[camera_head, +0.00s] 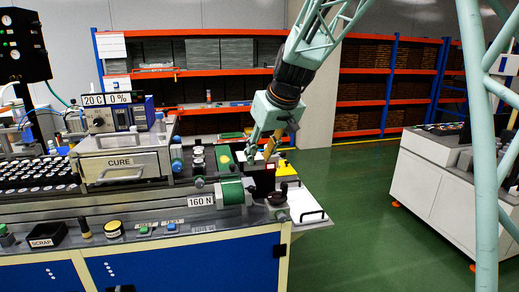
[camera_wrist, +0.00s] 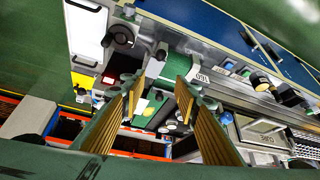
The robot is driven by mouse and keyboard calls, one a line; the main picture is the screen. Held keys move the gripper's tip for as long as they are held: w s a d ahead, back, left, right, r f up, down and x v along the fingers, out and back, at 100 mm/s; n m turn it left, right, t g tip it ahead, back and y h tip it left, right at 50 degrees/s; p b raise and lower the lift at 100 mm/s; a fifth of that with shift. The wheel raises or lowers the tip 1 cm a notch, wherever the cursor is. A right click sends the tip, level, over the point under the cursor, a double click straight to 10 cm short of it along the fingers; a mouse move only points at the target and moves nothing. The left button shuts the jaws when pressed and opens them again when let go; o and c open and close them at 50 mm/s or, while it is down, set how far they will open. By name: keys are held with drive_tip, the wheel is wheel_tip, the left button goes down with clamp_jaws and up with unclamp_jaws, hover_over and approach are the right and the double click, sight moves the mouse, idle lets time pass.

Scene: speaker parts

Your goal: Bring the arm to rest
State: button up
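My gripper (camera_head: 260,156) hangs from my pale green arm over the right end of the workbench (camera_head: 150,240), pointing down. In the wrist view my gripper (camera_wrist: 160,80) shows two ribbed, tan-faced fingers spread well apart. Nothing is held between them; the bench and a green part show through the gap. The fingertips look to be above the green cylinder fixture (camera_head: 232,191) labelled 160 N and the dark block beside it. I cannot tell the exact height over them.
A CURE box (camera_head: 120,163) stands on the bench to the left, with a tray of several round parts (camera_head: 38,174) beyond it. A SCRAP bin (camera_head: 46,236) is at the front. Orange shelving (camera_head: 200,72) stands behind.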

drive_tip(key=s+d+r+m+h, duration=0.15)
drive_tip(key=s+d, duration=0.45)
drive_tip(key=s, duration=0.7)
drive_tip(key=s+d+r+m, duration=0.1)
drive_tip(key=s+d+r, duration=0.3)
drive_tip(key=s, duration=0.9)
drive_tip(key=s+d+r+m+h, duration=0.1)
drive_tip(key=s+d, duration=0.6)
drive_tip(key=s, duration=0.7)
drive_tip(key=s+d+f+m, duration=0.1)
drive_tip(key=s+d+f, duration=0.1)
drive_tip(key=s, duration=0.5)
drive_tip(key=s+d+f+m+g, duration=0.1)
drive_tip(key=s+d+f, duration=0.1)
drive_tip(key=s, duration=0.5)
drive_tip(key=shift+s, duration=0.25)
